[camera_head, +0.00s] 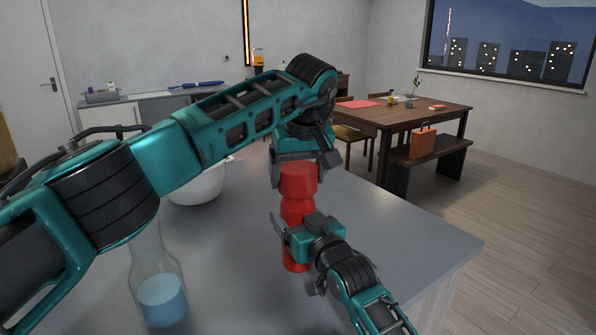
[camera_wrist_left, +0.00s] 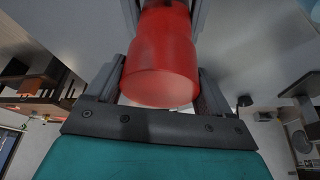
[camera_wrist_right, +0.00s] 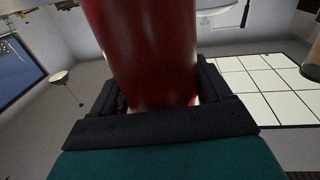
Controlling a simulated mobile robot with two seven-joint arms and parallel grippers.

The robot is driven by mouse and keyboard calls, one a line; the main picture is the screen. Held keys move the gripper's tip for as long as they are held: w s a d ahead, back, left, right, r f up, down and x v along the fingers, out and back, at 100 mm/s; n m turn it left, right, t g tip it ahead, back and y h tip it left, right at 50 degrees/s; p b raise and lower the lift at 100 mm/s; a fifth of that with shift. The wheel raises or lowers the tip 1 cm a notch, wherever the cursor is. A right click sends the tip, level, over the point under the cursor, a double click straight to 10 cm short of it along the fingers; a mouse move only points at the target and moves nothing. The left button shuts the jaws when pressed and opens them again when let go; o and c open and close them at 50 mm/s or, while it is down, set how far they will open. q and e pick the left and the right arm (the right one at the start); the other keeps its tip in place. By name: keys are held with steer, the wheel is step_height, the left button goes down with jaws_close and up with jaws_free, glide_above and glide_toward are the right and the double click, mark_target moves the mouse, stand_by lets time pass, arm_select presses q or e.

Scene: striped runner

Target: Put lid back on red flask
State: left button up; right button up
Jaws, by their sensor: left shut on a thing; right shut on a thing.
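The red lid (camera_head: 298,178) is in my left gripper (camera_head: 297,172), which points down and is shut on it; the lid also fills the left wrist view (camera_wrist_left: 160,65). The red flask (camera_head: 296,262) stands upright on the grey counter directly below the lid. My right gripper (camera_head: 292,250) comes in from the lower right and is shut on the flask's body, which also shows in the right wrist view (camera_wrist_right: 145,50). The lid lines up over the flask's top with no clear gap. I cannot tell whether it is seated. My right gripper hides part of the flask.
A glass bottle with blue liquid (camera_head: 162,298) stands on the counter (camera_head: 235,285) at front left. A white bowl (camera_head: 197,186) is behind my left arm. The counter's right edge is clear. A wooden table (camera_head: 400,115) and a bench with an orange bag (camera_head: 422,143) stand beyond.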

mark_target(301, 165)
arm_select(q)
steer(key=shift+f, duration=0.55)
arm_select(e)
jaws_close()
arm_select(q)
steer(key=m, duration=0.2)
steer(key=m+h, duration=0.1)
steer(key=m, duration=0.1)
steer(key=shift+a+m+h, duration=0.1)
steer(key=shift+m+h, duration=0.2)
steer(key=m+h, duration=0.1)
steer(key=m, duration=0.1)
steer(key=m+h, duration=0.1)
steer(key=m, duration=0.2)
steer(key=shift+g, duration=0.3)
steer(key=o, duration=0.9)
step_height(301, 165, up, 4)
steer(key=shift+r, duration=0.2)
